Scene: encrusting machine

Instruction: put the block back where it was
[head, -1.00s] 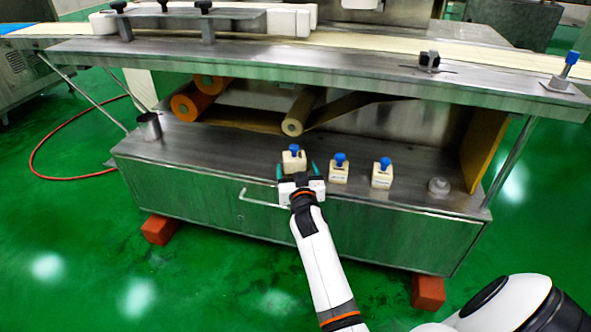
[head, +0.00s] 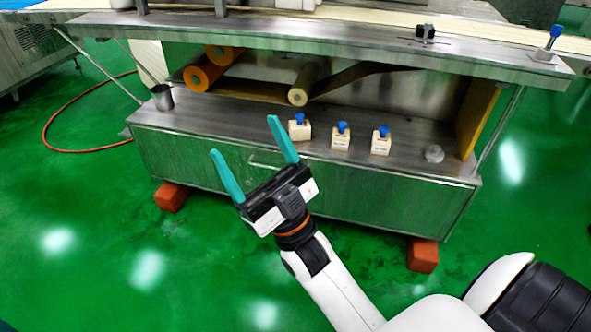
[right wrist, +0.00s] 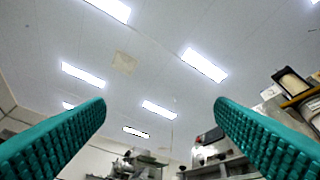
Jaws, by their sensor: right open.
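Three cream blocks with blue knobs stand upright in a row on the machine's lower metal shelf in the head view: a left block (head: 299,130), a middle block (head: 340,138) and a right block (head: 380,142). My right gripper (head: 243,147) is wide open and empty, with teal fingers pointing up, in front of the shelf and left of the blocks. It touches none of them. In the right wrist view the two teal fingers (right wrist: 160,125) are spread apart with nothing between them. My left gripper is not in view.
The lower shelf (head: 235,112) holds a metal cup (head: 162,97) at left and a round pale fitting (head: 434,154) at right. Orange rolls (head: 200,76) and a cream roll (head: 299,96) hang above it. A wire handle (head: 265,163) juts from the cabinet front.

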